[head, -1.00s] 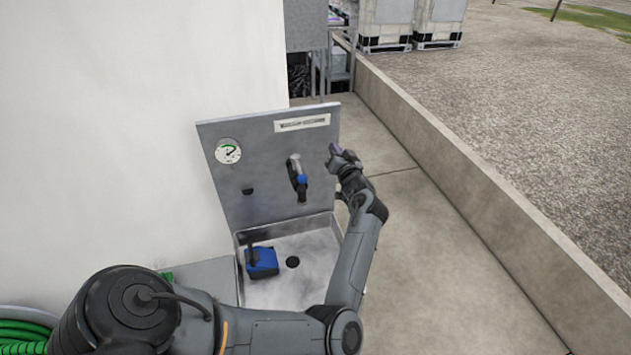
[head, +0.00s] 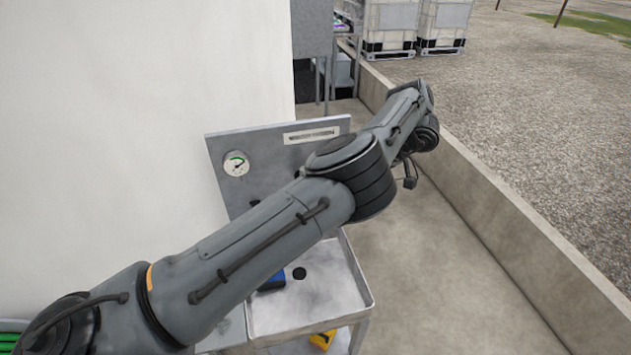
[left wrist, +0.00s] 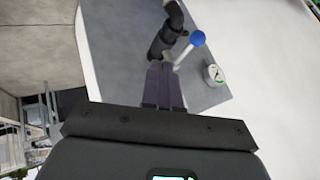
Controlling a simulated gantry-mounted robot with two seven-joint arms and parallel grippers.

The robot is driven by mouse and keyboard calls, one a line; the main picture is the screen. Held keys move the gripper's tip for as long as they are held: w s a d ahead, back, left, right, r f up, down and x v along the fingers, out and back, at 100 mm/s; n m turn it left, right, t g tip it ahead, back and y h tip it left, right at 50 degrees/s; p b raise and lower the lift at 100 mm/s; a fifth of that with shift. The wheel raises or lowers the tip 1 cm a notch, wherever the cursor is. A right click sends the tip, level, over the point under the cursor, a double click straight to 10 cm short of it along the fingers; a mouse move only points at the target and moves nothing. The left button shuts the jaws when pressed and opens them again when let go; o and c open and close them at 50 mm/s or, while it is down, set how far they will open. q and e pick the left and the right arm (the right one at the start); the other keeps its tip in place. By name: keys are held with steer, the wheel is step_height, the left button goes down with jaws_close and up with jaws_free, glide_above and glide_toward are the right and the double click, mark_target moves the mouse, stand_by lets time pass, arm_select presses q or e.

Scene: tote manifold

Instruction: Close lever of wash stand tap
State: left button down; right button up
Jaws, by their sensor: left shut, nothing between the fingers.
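The tap (left wrist: 163,45) is a dark curved pipe on the grey back panel, seen in the left wrist view. Its lever (left wrist: 197,38) has a pale rod and a round blue knob, angled away from the tap body. My left gripper (left wrist: 164,68) is shut and empty, its fingertips overlapping the tap's base in this view; whether they touch it cannot be told. In the head view my left arm crosses in front of the wash stand (head: 305,317) and hides the tap and lever; its wrist is right of the panel. My right gripper is not in view.
A pressure gauge (head: 236,164) is on the back panel (head: 255,140), and also shows in the left wrist view (left wrist: 215,74). A blue object (head: 272,282) lies in the sink, partly hidden. A low concrete wall (head: 500,205) runs along the right; the floor (head: 430,290) between is clear.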

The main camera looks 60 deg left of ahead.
arm_select(q)
steer(key=s+a+f+b, duration=0.2)
steer(key=s+a+f, duration=0.3)
steer(key=s, duration=0.2)
steer(key=shift+s+a+f, duration=0.2)
steer(key=shift+a+f, duration=0.2)
stand_by(0.3)
stand_by(0.4)
steer(key=shift+s+a, duration=0.1)
